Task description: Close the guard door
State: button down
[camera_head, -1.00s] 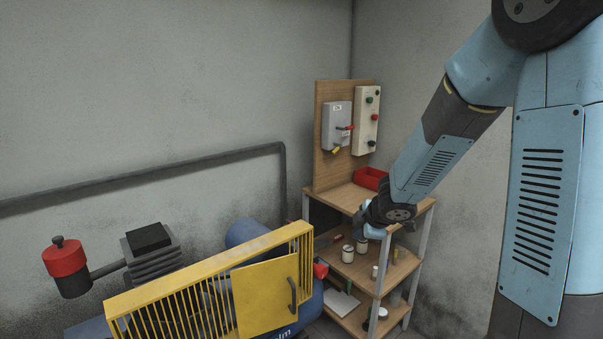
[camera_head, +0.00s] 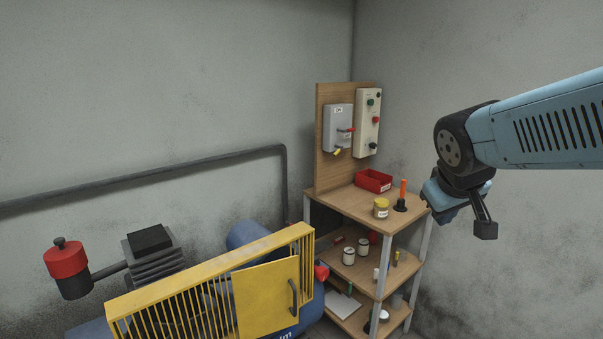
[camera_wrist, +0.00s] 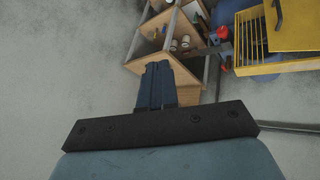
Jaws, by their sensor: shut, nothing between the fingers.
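The yellow guard door (camera_head: 262,300) is a flat panel with a dark handle (camera_head: 293,298) near its right edge. It is on the front of the yellow slatted guard (camera_head: 165,318). Its top edge is not parallel to the guard's top rail, so it looks swung out at an angle. In the wrist view the door (camera_wrist: 298,28) is at the top right, cut off by the frame. My gripper (camera_head: 485,229) is shut and empty, in the air right of the shelf and well apart from the door. It also shows in the wrist view (camera_wrist: 156,70).
A wooden shelf unit (camera_head: 345,201) stands between my gripper and the guard, with a red bin (camera_head: 374,181), a yellow jar (camera_head: 381,208) and an orange-handled tool (camera_head: 402,196) on top. A blue tank (camera_head: 250,235) is behind the guard.

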jog(key=s+a+r+m+y, duration=0.1)
jog(key=s+a+m+y, duration=0.1)
jog(key=s, duration=0.5)
jog(key=shift+s+a+g, duration=0.25)
jog(key=shift+a+g, duration=0.1)
jog(key=shift+g, duration=0.05)
jog(key=c, duration=1.6)
grip_release()
jog(key=shift+s+a+m+y, duration=0.2)
jog(key=shift+s+m+y, duration=0.1)
jog(key=shift+s, duration=0.1)
jog(key=shift+o, duration=1.4)
jog(key=shift+w+a+f, duration=0.1)
jog(key=shift+w, duration=0.15)
jog(key=shift+o, duration=0.8)
jog(key=w+a+f+y, duration=0.1)
jog(key=w+a+f, duration=0.2)
jog(key=w, duration=0.5)
jog(key=shift+w+a+f+g, duration=0.15)
jog(key=shift+a+f+g, duration=0.2)
jog(key=shift+f, duration=0.25)
jog(key=n, duration=0.3)
send_near(295, 298)
jog(key=shift+g, duration=0.45)
jog(key=shift+w+x, duration=0.15)
jog(key=shift+x, duration=2.8)
jog(key=shift+w+x, duration=0.2)
jog(key=shift+x, duration=2.75)
jog(key=shift+r, duration=0.15)
grip_shut()
